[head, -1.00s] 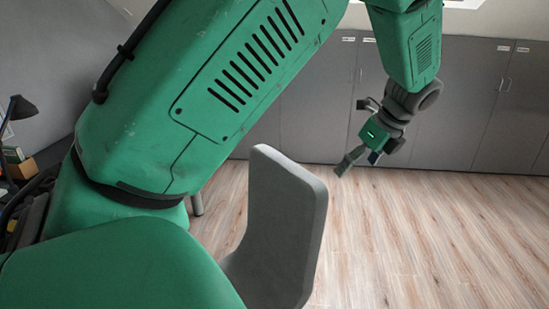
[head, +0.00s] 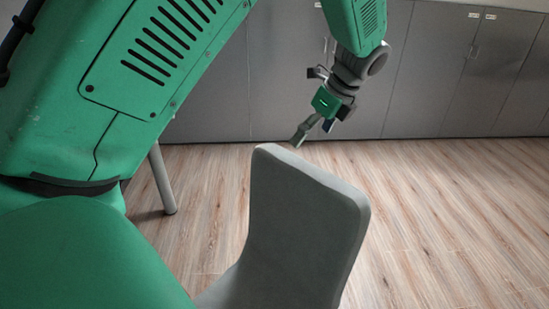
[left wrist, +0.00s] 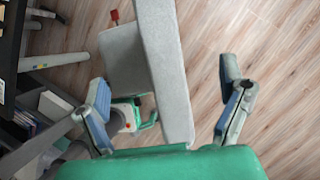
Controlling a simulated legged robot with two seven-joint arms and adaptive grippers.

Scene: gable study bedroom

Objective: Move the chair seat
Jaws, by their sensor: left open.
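The grey chair shows in the head view by its upright backrest (head: 300,225), at the lower middle, with part of its seat (head: 228,290) low beside it. My arm hides the rest. My left gripper (head: 314,131) is open, pointing down, and appears just above and beyond the backrest's top edge. In the left wrist view the backrest (left wrist: 168,75) runs between the two spread fingers of the left gripper (left wrist: 166,80), with a gap visible on the right side. The seat (left wrist: 124,57) lies left of it. I cannot tell whether either finger touches the chair. My right gripper is not recognisable.
Grey cabinets (head: 430,75) line the far wall. The wood floor (head: 440,215) is clear right of the chair. A grey furniture leg (head: 162,180) stands left of it. In the left wrist view, dark shelving with books (left wrist: 25,120) is at the left edge.

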